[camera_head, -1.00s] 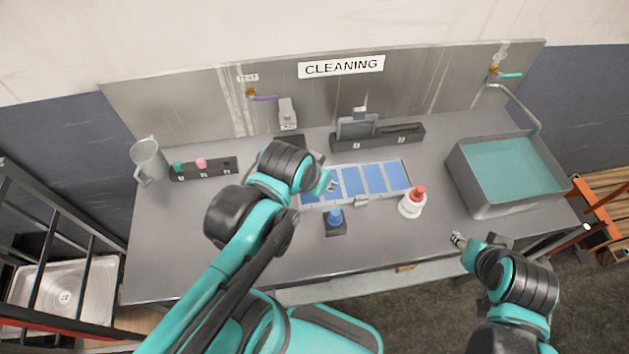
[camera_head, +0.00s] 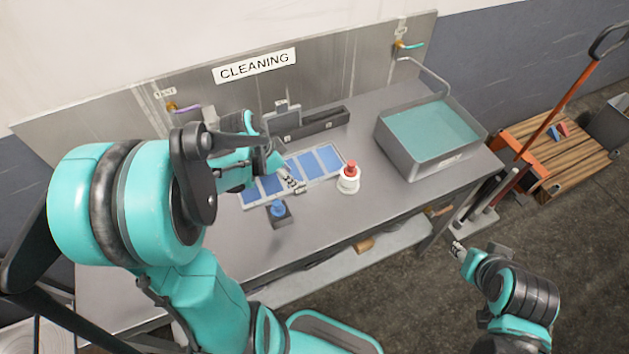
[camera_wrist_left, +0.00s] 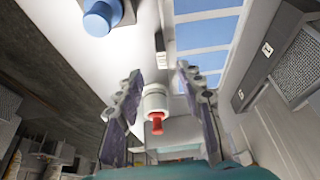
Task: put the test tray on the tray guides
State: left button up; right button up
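A flat grey tray with several blue panels (camera_head: 327,153), which I take to be the test tray, lies on the metal worktop. It also shows in the left wrist view (camera_wrist_left: 203,35). A small light block, perhaps its handle (camera_wrist_left: 160,48), is on its front edge. My left gripper (camera_head: 290,183) is over the tray near this edge. In the wrist view its two fingers (camera_wrist_left: 159,76) are apart with nothing held between them. My right gripper (camera_head: 456,248) hangs off the worktop's front edge, too small to tell its state. I cannot make out tray guides.
A white bottle with a red cap (camera_head: 348,182) stands right of the tray. A blue-topped item on a dark base (camera_head: 279,212) stands in front. A dark holder (camera_head: 325,124) is behind. A water-filled basin (camera_head: 400,157) is at right. The front right worktop is clear.

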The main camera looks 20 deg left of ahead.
pick_arm(q)
jog(key=shift+m, duration=0.3)
jog(key=b+x, duration=0.2)
jog(key=x, duration=0.7)
jog(key=shift+w+b, duration=0.1)
jog(key=shift+b, duration=0.2)
jog(key=shift+r, duration=0.1)
pick_arm(e)
jog(key=f, duration=0.2)
jog(key=shift+s+d+f, duration=0.25)
jog(key=shift+d+f, duration=0.05)
jog(key=shift+d, duration=0.1)
pick_arm(q)
jog(key=shift+c, duration=0.3)
grip_shut()
